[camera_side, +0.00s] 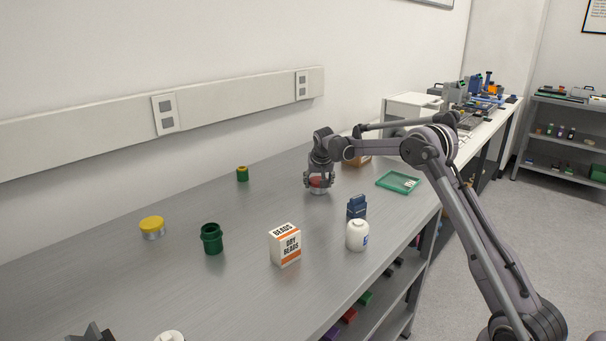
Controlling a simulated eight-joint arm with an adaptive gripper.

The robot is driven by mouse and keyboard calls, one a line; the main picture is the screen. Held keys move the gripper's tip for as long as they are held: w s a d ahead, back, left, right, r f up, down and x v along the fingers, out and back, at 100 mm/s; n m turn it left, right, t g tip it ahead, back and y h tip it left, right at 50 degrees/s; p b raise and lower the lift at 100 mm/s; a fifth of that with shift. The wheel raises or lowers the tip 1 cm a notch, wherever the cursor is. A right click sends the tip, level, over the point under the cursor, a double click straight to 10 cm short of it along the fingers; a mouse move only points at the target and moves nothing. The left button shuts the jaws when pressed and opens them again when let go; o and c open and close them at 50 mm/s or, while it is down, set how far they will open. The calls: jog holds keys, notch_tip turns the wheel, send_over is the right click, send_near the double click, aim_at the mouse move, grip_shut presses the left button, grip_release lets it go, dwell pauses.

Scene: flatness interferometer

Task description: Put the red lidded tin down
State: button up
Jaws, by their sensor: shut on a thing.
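The red lidded tin (319,189) is at the middle of the bench, with a red lid and a pale metal side. My gripper (319,180) points down over it and is shut on it, with the fingers at the lid. The tin looks upright. Its base is at or just above the bench top; I cannot tell if it touches. The fingers hide part of the lid.
A brown box (361,161) stands close behind my gripper, and a green tray (399,182) lies to its right. A dark blue container (356,207), white jar (357,236) and beads box (285,245) stand in front.

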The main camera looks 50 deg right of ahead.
jog(key=shift+f, duration=0.15)
jog(key=o, duration=1.2)
jog(key=shift+c, duration=0.2)
jog(key=v, duration=1.2)
jog(key=s+a+r+n+t+y, duration=0.1)
jog(key=s+a+r, duration=0.15)
jog(key=a, duration=0.25)
jog(key=s+a+r+n, duration=0.2)
jog(key=s+a, duration=0.2)
jog(key=a, duration=0.1)
jog(key=s+a+f+n+t+y, duration=0.1)
jog(key=s+a+f+n, duration=0.2)
jog(key=s+a, duration=0.5)
jog(key=s+a+f+n+t+y, duration=0.1)
jog(key=s+a+f+n+y, duration=0.1)
jog(key=s+a, duration=0.7)
jog(key=s+f+n, duration=0.1)
jog(key=s+f, duration=0.1)
jog(key=s, duration=0.4)
jog(key=shift+s+a+f, duration=0.15)
jog(key=shift+s+a, duration=0.05)
jog(key=shift+s, duration=0.2)
